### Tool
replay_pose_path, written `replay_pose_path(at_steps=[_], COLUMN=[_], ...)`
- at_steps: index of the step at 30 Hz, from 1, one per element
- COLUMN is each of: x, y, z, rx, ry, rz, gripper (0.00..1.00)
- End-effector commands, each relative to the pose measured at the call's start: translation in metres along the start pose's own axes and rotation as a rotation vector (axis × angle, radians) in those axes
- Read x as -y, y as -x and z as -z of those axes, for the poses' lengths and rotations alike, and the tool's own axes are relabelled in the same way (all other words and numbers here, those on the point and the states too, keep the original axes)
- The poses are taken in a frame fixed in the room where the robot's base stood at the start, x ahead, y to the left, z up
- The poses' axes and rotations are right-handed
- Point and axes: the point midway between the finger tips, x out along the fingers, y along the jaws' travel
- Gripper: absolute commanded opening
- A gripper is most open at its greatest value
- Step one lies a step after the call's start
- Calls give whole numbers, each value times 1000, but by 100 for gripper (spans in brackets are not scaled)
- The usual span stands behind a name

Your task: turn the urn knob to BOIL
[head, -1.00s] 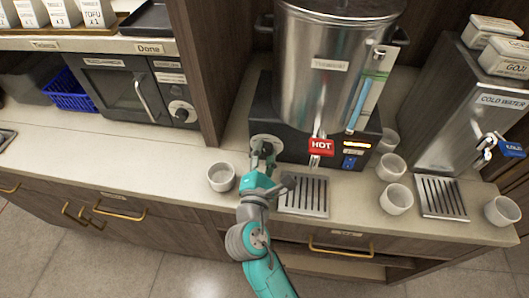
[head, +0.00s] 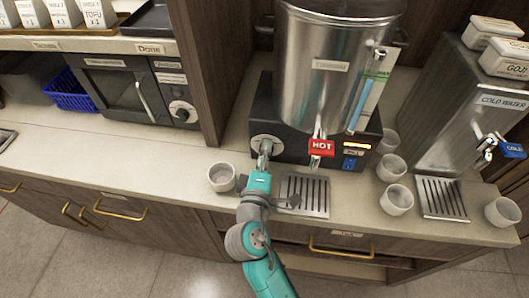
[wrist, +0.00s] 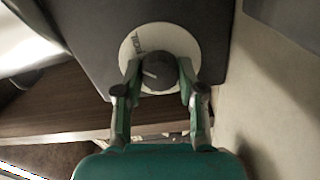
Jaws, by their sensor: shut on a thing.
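The steel urn (head: 322,75) stands on a dark base. Its round pale dial plate (head: 266,141) is at the left of the base front. My gripper (head: 264,150) reaches up to the dial from the front. In the wrist view, my gripper (wrist: 159,70) is shut on the dark knob (wrist: 157,80), one finger on each side. A light pointer mark on the knob points roughly left in that view. The fingers hide parts of the plate.
A cup (head: 221,178) stands close left of my gripper. The drip tray (head: 304,196) is to the right, under the red HOT tap (head: 321,147). More cups and the cold water dispenser (head: 480,105) stand further right. The counter is clear at left.

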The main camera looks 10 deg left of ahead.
Motion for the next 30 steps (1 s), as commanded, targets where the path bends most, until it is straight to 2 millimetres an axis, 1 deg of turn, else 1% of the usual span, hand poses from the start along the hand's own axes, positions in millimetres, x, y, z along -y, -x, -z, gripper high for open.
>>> replay_pose_path(at_steps=[6, 13, 30], x=[1, 1, 2], y=[0, 0, 0], z=[-1, -1, -2], rx=[3, 3, 4], ry=[-131, -211, -237], rz=[2, 3, 4], gripper=[4, 4, 4])
